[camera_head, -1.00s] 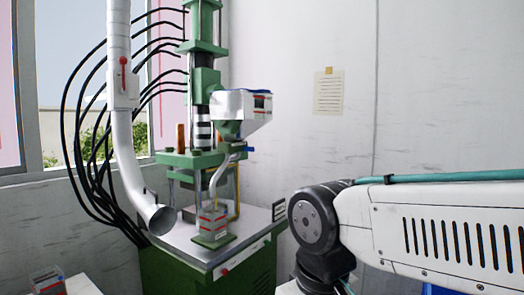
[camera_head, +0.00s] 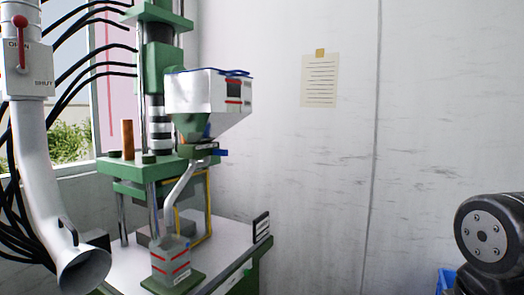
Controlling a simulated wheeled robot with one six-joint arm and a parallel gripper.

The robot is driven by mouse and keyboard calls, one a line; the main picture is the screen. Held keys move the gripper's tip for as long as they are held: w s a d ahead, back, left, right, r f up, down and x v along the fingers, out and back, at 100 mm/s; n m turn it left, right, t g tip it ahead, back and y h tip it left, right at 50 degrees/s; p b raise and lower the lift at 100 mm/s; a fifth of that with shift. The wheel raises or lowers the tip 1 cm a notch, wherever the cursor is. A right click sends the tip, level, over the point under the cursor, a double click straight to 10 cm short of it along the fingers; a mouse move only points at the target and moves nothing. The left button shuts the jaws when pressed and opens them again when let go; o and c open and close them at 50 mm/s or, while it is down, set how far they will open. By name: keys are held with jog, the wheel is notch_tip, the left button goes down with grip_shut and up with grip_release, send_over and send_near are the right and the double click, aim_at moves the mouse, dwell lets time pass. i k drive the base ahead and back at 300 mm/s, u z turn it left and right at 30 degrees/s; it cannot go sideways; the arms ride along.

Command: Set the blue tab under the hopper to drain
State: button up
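The white hopper (camera_head: 205,92) hangs on the green press at the left of the head view, with a green cone below it. The small blue tab (camera_head: 220,153) sticks out to the right just under that cone. A pale drain tube (camera_head: 182,186) runs from there down to a grey box with red bands (camera_head: 171,262) on the machine table. The tab's exact setting is too small to read. My gripper is outside the view; only a dark joint of my arm shows at the right edge.
A white duct (camera_head: 35,165) with a flared mouth and a red lever (camera_head: 21,42) marked OPEN and SHUT stands at the left. Black hoses loop behind it. A small dark sign (camera_head: 261,227) stands at the table's right edge. The space between press and arm is clear.

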aim_at(217, 152)
jog(key=z, duration=0.15)
jog(key=i, duration=0.7)
jog(key=u, duration=0.65)
jog(key=i, duration=0.6)
jog(key=u, duration=0.7)
